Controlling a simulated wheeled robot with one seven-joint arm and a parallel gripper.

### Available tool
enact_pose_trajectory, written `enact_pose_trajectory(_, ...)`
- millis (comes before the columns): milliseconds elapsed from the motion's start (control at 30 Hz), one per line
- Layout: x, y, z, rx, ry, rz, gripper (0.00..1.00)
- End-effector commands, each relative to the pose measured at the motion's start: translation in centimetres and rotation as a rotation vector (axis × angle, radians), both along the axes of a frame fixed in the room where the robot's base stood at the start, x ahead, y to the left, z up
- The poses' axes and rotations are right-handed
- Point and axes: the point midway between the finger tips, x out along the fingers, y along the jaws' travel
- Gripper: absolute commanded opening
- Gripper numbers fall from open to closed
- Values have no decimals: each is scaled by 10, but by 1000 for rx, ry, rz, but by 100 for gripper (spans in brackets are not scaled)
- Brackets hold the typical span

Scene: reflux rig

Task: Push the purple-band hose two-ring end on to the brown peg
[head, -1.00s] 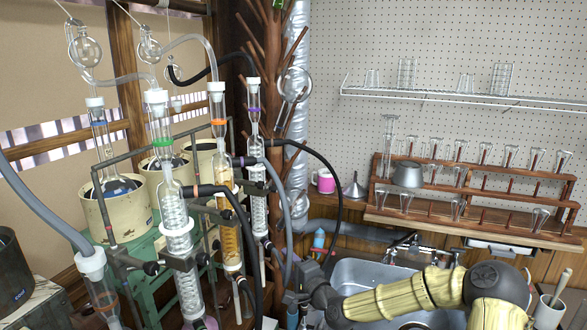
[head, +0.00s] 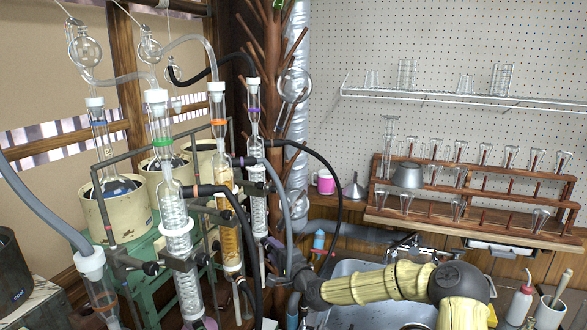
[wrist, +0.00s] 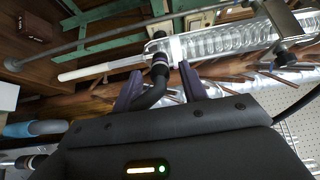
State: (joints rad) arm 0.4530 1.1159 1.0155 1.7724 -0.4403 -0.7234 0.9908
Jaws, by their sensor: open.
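The purple-band condenser (head: 257,175) stands upright at the right end of the glass row. In the wrist view its clear coiled tube (wrist: 225,42) lies across the top. My gripper (wrist: 158,72) is open, its two dark purple fingers either side of a short bent black hose (wrist: 152,96). The hose's ringed end (wrist: 160,62) meets the condenser's side near a white collar; I cannot tell how far it is seated. The brown peg is not distinguishable there. In the head view my gripper (head: 278,252) is partly hidden among the hoses.
Grey and black hoses (head: 335,190) hang close to my gripper. Clamps and other condensers (head: 222,180) stand to the left. A metal sink (head: 355,268) lies under my arm. Another ringed hose end (wrist: 35,161) shows at lower left in the wrist view.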

Motion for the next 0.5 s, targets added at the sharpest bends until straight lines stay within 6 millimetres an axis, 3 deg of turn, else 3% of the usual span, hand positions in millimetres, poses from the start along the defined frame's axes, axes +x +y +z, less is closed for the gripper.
enact_pose_trajectory(200, 13, 10, -1, 0, 1, 0, 43)
enact_pose_trajectory(500, 15, 10, 0, 0, 1, 0, 43)
